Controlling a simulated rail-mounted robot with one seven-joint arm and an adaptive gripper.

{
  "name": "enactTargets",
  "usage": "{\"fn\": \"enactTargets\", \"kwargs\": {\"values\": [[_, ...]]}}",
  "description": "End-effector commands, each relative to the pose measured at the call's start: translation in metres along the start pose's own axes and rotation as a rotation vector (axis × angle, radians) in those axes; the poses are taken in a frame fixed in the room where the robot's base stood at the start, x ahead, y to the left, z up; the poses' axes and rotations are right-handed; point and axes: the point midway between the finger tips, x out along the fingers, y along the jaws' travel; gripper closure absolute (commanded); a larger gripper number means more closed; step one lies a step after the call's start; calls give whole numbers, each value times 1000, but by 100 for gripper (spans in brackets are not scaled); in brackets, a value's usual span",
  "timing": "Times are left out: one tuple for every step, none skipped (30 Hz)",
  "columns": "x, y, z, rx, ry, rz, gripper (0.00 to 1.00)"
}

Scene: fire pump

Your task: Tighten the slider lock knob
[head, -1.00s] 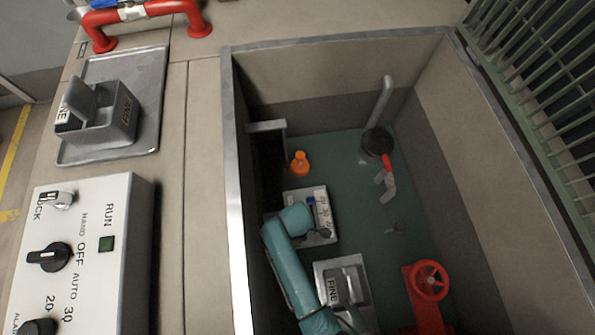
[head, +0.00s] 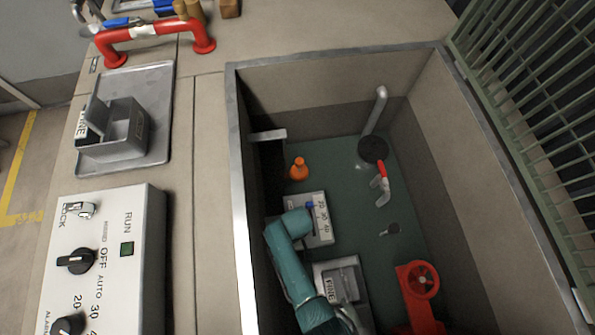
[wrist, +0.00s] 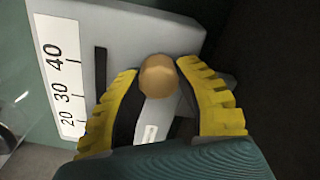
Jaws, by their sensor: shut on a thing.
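The slider lock knob (wrist: 159,76) is a small, brass-coloured faceted knob in the wrist view. It sits on a grey slider unit (wrist: 150,28) with a white scale plate (wrist: 62,75) marked 20, 30, 40. My gripper (wrist: 158,70) has yellow ribbed fingers, one on each side of the knob, shut on it. In the head view, the slider unit (head: 323,226) lies on the pit floor, partly covered by my teal arm. My fingers and the knob are hidden there.
Pit walls surround my arm, with a metal rim (head: 240,210) at left. A FINE-labelled grey box (head: 345,284) stands close below the arm. An orange object (head: 299,169), a red-handled valve (head: 382,180) and a red handwheel (head: 421,280) are nearby. Green floor lies between them.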

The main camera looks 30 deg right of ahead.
Motion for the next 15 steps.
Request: {"fn": "enactTargets", "kwargs": {"values": [[1, 0, 2, 42, -4, -2, 100], [1, 0, 2, 71, -3, -2, 100], [1, 0, 2, 109, -3, -2, 100], [1, 0, 3, 137, -4, -2, 100], [2, 0, 3, 166, -5, -2, 100], [2, 0, 3, 204, -5, -2, 100], [2, 0, 3, 232, -5, -2, 100], [2, 0, 3, 261, -5, -2, 100], [2, 0, 3, 299, -5, -2, 100], [2, 1, 3, 327, -5, -1, 100], [2, 1, 3, 356, -4, -1, 100], [2, 1, 3, 394, -4, -1, 100], [2, 1, 3, 422, -4, -1, 100], [2, 1, 3, 451, -5, -1, 100], [2, 1, 3, 489, -5, -1, 100]]}}
